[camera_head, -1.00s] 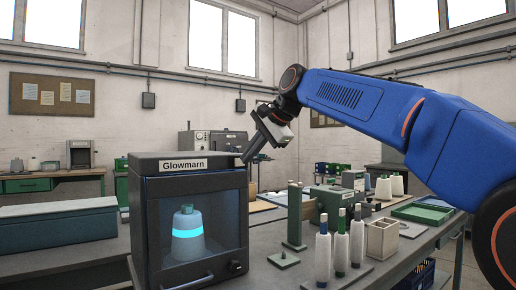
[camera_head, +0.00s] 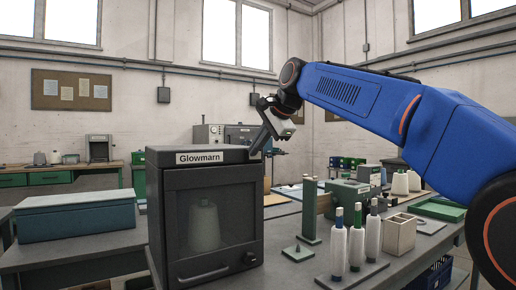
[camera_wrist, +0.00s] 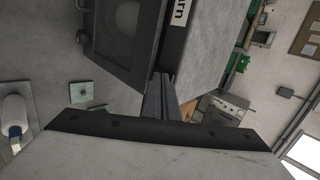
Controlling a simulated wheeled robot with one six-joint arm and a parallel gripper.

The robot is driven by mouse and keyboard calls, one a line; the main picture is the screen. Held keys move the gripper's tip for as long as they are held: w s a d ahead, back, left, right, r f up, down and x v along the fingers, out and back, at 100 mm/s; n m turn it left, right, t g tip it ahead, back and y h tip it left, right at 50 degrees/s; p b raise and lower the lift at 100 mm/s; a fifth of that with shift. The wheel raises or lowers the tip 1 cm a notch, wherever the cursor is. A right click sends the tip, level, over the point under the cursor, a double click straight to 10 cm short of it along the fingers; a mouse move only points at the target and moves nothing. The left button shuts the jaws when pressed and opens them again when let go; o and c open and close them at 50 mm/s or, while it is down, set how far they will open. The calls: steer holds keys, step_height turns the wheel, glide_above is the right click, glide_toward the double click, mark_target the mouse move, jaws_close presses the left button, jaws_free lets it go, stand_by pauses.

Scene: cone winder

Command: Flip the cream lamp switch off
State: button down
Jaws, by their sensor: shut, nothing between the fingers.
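The dark cabinet (camera_head: 160,215) labelled Glowmarn stands on the bench, its door shut. The cone (camera_head: 204,225) behind its window is dim, with no glowing band. My gripper (camera_head: 256,150) is shut and empty, pointing down at the cabinet's upper right front corner. In the wrist view my gripper's fingers (camera_wrist: 160,97) are together beside the cabinet's top edge (camera_wrist: 176,50). The cream lamp switch cannot be made out in either current view; the fingers may cover it. I cannot tell whether the fingertips touch the cabinet.
A green post (camera_head: 310,210) stands right of the cabinet, with bobbins (camera_head: 356,240) on a plate and a beige open box (camera_head: 398,236) further right. A teal case (camera_head: 75,216) lies to the left. A small green plate with a peg (camera_head: 298,253) lies in front of the post.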

steer(key=shift+w+d, duration=0.15)
steer(key=shift+d, duration=0.05)
steer(key=shift+w+d, duration=0.2)
steer(key=shift+d, duration=0.45)
